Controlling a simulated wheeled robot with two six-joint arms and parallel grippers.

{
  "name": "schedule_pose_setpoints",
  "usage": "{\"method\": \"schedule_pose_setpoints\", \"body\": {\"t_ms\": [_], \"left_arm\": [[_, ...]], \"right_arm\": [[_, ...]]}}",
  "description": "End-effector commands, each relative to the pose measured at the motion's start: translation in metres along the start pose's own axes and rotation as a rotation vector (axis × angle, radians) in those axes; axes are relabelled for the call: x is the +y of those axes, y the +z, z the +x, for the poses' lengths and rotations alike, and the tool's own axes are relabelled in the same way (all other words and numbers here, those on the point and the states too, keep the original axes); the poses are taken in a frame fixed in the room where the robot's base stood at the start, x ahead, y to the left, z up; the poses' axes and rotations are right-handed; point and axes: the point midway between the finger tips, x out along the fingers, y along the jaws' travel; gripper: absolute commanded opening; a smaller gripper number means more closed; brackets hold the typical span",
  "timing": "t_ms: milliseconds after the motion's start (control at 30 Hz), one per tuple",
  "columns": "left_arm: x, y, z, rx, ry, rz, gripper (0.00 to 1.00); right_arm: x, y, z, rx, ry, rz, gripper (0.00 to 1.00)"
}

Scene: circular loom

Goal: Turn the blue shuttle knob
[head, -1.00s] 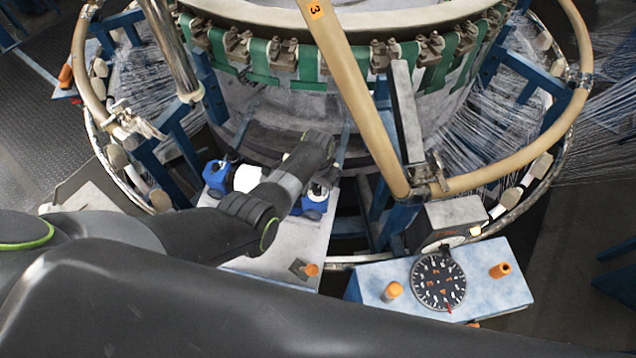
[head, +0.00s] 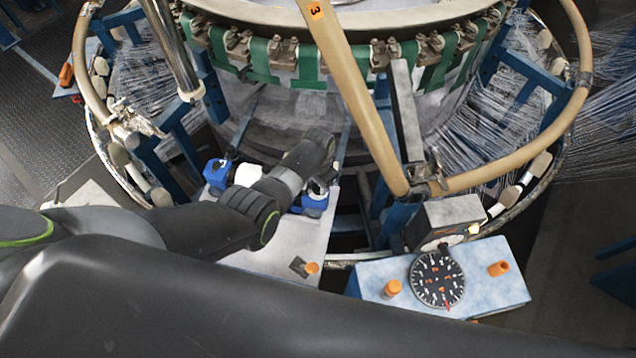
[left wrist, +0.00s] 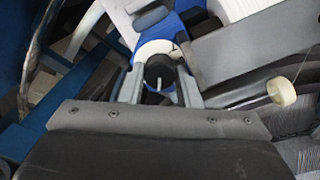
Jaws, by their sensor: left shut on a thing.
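The blue shuttle (head: 312,205) sits at the inner edge of a pale plate in front of the loom, mostly behind my left arm in the head view. In the left wrist view a blue body (left wrist: 185,25) with a pale ring surrounds a dark round knob (left wrist: 158,76) bearing a white mark. My left gripper (left wrist: 160,88) has its two fingers on either side of this knob and is shut on it. The fingertips are hidden in the head view. My right gripper is not in view.
A white roll (head: 247,175) and another blue part (head: 215,173) lie left of my wrist. A tan ring rail (head: 350,90) crosses above. A blue-white panel (head: 380,275) with a black dial (head: 437,279) and orange knobs stands at right. Fine threads spread at both sides.

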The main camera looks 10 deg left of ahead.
Motion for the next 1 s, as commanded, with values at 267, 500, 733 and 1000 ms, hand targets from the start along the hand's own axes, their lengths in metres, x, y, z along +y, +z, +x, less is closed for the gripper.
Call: {"method": "schedule_pose_setpoints", "body": {"t_ms": [267,500,733,1000], "left_arm": [[0.0,0.0,0.0,0.001,-0.001,-0.001,0.52],[0.0,0.0,-0.001,0.001,0.0,-0.001,0.52],[0.0,-0.001,-0.014,0.004,0.0,-0.001,0.52],[0.0,-0.001,-0.045,0.005,-0.001,0.0,0.52]], "right_arm": [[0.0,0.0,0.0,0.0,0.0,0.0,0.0],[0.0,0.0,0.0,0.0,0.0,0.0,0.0],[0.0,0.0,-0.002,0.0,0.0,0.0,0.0],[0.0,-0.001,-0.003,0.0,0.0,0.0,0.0]]}}
